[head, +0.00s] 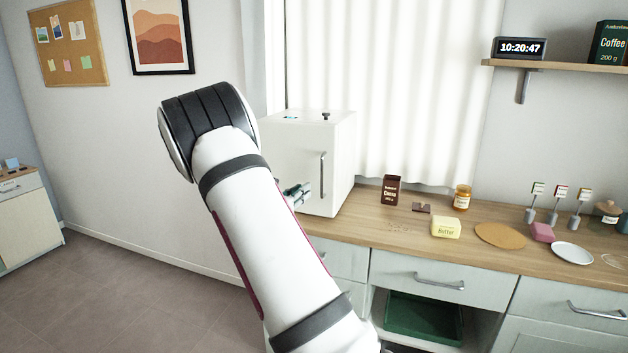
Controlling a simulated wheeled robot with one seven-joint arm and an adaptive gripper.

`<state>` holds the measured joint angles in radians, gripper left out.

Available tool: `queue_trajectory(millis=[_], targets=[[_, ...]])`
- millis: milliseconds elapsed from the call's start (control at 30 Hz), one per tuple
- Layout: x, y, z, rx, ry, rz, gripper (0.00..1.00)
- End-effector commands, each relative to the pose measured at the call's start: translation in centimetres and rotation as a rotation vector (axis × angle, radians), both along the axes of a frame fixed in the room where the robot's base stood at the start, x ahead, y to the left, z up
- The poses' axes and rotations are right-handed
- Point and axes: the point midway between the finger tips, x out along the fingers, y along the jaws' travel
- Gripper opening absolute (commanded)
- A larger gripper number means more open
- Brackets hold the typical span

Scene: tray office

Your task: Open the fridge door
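The small white fridge (340,140) stands at the left end of the wooden counter, in front of the curtain. Its door looks closed, with a vertical grey handle (322,175) on the front. My arm crosses the picture and hides the left part of the fridge. My gripper (299,193) shows only in part beyond the arm, as dark fingers pointing right, in front of the lower fridge door and to the left of the handle. A gap shows between the fingers and the handle in the picture. Whether the fingers are apart cannot be made out.
On the counter (385,239) are a brown box (391,190), a jar (462,197), butter (446,227), a round board (500,235) and a white plate (572,252). Below are drawers with handles and an open bay with a green tray (424,315). Floor at left is clear.

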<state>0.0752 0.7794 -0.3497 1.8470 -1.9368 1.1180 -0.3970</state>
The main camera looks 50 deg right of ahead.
Motion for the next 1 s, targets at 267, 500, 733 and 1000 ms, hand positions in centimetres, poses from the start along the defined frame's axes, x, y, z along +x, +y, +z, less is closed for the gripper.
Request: queue_trajectory(millis=[267,500,733,1000], targets=[[0.8,-5.1,0.0,0.000,-0.001,-0.004,0.17],[1.7,-9.4,0.0,0.001,-0.002,-0.004,0.17],[2.3,-11.8,0.0,0.003,-0.003,-0.001,0.17],[2.4,-12.4,0.0,0.002,-0.002,-0.001,0.17]])
